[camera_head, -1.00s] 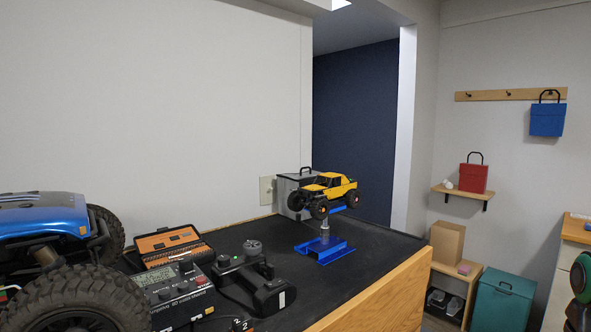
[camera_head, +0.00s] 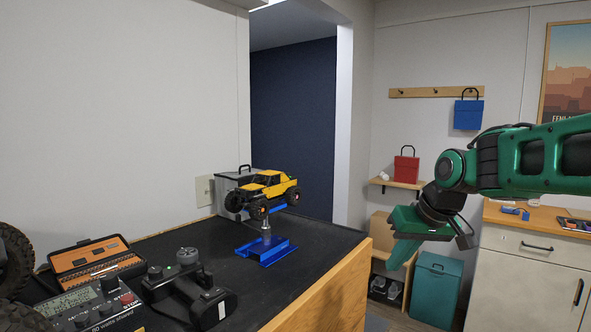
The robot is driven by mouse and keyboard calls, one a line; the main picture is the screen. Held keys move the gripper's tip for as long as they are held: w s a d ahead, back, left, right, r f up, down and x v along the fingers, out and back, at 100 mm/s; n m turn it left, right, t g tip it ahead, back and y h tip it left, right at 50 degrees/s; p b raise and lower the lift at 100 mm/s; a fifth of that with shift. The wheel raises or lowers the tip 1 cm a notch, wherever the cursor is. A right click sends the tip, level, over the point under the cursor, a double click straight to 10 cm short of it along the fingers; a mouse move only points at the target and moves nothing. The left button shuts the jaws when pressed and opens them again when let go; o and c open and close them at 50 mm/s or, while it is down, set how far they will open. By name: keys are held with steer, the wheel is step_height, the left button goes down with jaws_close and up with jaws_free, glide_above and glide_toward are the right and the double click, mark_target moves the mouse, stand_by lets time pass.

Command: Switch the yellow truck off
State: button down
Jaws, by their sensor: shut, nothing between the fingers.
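The yellow truck (camera_head: 272,187) sits raised on a blue stand (camera_head: 266,248) on the black-topped bench. Its black wheels hang clear of the bench top. Its switch is too small to make out. My gripper (camera_head: 398,262) is at the right, at the end of my green arm, and points down to the left. It is shut and empty, well apart from the truck, over the space beyond the bench's wooden edge.
A transmitter (camera_head: 190,290) with a green light, a charger (camera_head: 85,305) and an orange-black case (camera_head: 95,262) stand on the bench at left. A grey box (camera_head: 228,184) stands behind the truck. A cabinet (camera_head: 530,285) and teal bin (camera_head: 436,285) are at right.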

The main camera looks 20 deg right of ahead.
steer(key=w+a+r+n+t+y, duration=0.2)
steer(key=w+a+r+n+y, duration=0.1)
steer(key=w+r, duration=0.6)
steer(key=w+a+r+n+t+y, duration=0.3)
steer(key=w+a+r+n, duration=0.3)
steer(key=r, duration=1)
steer(key=w+a+y, duration=0.1)
steer(key=w, duration=0.2)
steer(key=shift+a, duration=0.4)
steer(key=shift+w, duration=0.15)
steer(key=x, duration=0.3)
steer(key=f+x, duration=0.1)
steer(key=x, duration=0.3)
steer(key=f+x, duration=0.1)
steer(key=x, duration=0.2)
steer(key=shift+d+f, duration=0.15)
steer(key=shift+s+f, duration=0.2)
steer(key=shift+f, duration=0.45)
